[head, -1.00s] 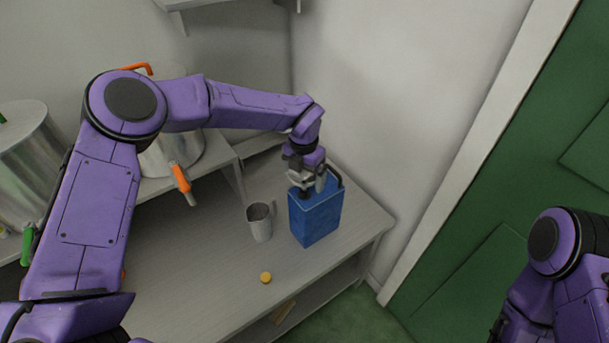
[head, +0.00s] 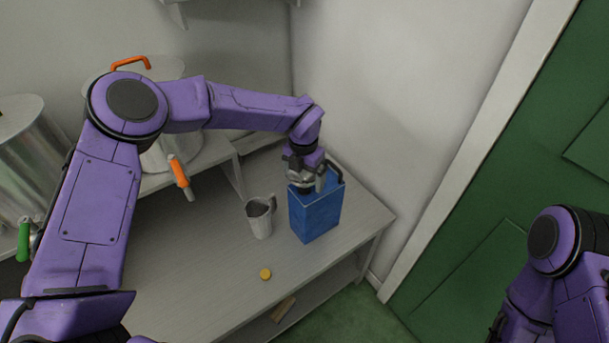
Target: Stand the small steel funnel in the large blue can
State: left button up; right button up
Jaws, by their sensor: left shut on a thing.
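The large blue can (head: 318,218) stands upright on the grey bench, near its right end, with a dark handle at its top. My left gripper (head: 303,186) points down at the top of the can, over its left part. It is shut on a small steel piece, the funnel, of which only a little grey metal shows; the fingers and the can's rim hide most of it. I cannot tell how far the funnel's spout is inside the can. My right gripper is out of view; only part of my right arm shows at the lower right.
A grey metal jug (head: 260,219) stands just left of the can. A yellow cap (head: 265,273) lies on the bench (head: 200,270) in front. Steel drums with an orange (head: 179,172) and a green tap (head: 24,240) stand at the left. A wall and green door (head: 520,200) are at the right.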

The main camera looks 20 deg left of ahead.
pick_arm(q)
jog(key=shift+f, duration=0.35)
jog(key=o, duration=0.7)
notch_tip(320, 180, up, 11)
jog(key=b, duration=0.2)
jog(key=shift+f, duration=0.15)
jog(key=shift+s, duration=0.1)
